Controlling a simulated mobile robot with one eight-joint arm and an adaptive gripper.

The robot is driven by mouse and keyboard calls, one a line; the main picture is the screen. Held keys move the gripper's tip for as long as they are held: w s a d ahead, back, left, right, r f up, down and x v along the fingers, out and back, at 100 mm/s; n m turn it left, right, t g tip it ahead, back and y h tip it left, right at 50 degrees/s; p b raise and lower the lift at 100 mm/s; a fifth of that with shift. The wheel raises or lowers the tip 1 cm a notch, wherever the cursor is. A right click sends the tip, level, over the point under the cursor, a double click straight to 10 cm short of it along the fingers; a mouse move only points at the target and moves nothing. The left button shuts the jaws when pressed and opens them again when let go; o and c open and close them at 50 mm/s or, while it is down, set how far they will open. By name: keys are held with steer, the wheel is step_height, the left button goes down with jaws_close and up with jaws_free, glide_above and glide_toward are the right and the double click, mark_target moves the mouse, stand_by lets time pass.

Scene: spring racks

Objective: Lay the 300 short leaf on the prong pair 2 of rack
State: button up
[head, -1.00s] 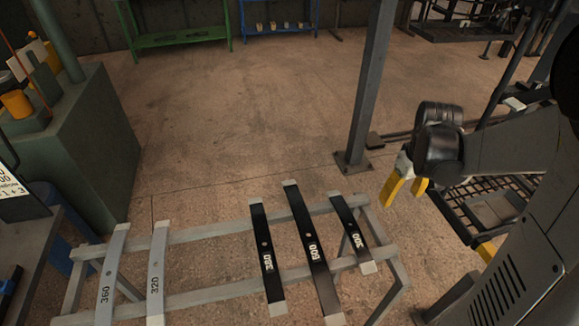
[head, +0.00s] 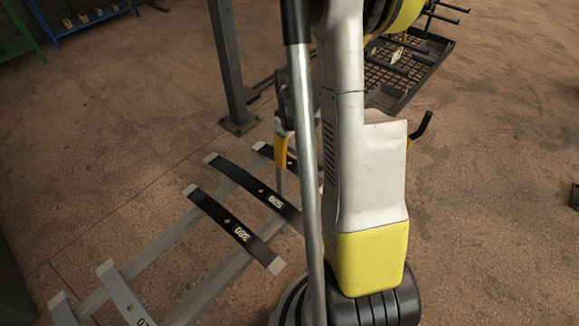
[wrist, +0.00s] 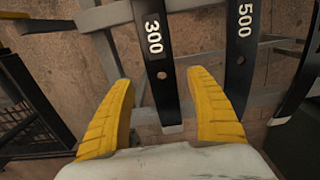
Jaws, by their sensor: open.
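The 300 short leaf (wrist: 155,55) is black with a pale end tip and lies across the grey bars of a stand. In the wrist view it runs between the two yellow fingers of my gripper (wrist: 162,78), which are open on either side of it. I cannot tell whether they touch it. In the head view only the far end of the leaf (head: 262,149) shows; my arm hides the rest. One yellow finger of my gripper (head: 281,152) shows beside the arm. A dark frame with prongs (head: 440,14) stands at the top right, partly hidden; its pair numbers cannot be read.
The 500 leaf (head: 268,195) lies close beside the 300 leaf. Another black leaf (head: 235,228) and grey leaves (head: 122,297) lie further left on the stand (head: 150,255). A steel post (head: 228,65) stands behind. The floor at right is mostly clear.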

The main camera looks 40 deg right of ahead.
mark_target(290, 163)
step_height(290, 163, down, 5)
steer(key=shift+w+a+r+b, duration=0.1)
steer(key=shift+a+b, duration=0.05)
steer(key=shift+b, duration=1)
steer(key=shift+r, duration=0.15)
jaws_close()
